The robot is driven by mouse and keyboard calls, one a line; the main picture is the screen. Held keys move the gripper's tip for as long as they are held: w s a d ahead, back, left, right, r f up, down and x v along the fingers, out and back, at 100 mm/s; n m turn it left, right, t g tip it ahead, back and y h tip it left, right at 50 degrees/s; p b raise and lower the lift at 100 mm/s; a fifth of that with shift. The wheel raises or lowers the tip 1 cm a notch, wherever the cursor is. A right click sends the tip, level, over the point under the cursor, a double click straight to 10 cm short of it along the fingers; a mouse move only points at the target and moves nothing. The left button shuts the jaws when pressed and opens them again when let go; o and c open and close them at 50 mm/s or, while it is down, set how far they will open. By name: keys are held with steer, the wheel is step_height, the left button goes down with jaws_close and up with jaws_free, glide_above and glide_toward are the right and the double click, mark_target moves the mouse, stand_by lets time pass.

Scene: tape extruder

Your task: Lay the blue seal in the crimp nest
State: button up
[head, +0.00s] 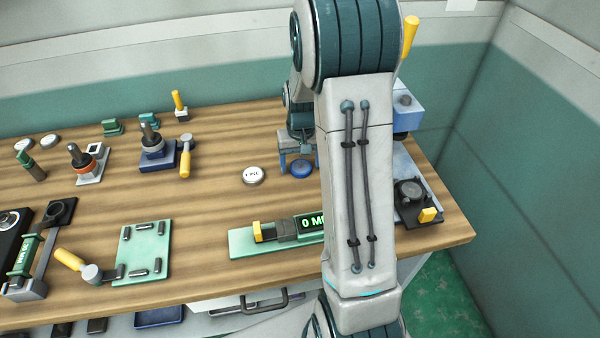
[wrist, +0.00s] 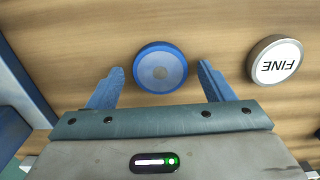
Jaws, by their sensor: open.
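The blue seal (head: 301,169), a round disc with a raised rim and paler centre, lies flat on the wooden bench. In the wrist view the seal (wrist: 160,52) sits between and just beyond my fingertips. My gripper (wrist: 161,70) is open and empty, with one blue finger on each side of the seal and visible gaps. In the head view my gripper (head: 299,160) is low over the bench beside the seal, partly behind my arm. I cannot identify the crimp nest for certain; a blue-grey press (head: 405,105) with a yellow-handled lever is largely hidden behind my arm.
A white FINE disc (head: 253,175) lies left of the seal. Several stamping tools and a green plate (head: 143,250) occupy the left.

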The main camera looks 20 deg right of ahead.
mark_target(300, 166)
steer(key=c, duration=1.3)
steer(key=shift+o, duration=0.2)
step_height(300, 166, up, 8)
steer(key=p, duration=0.5)
steer(key=shift+p, duration=0.3)
steer(key=shift+r, duration=0.1)
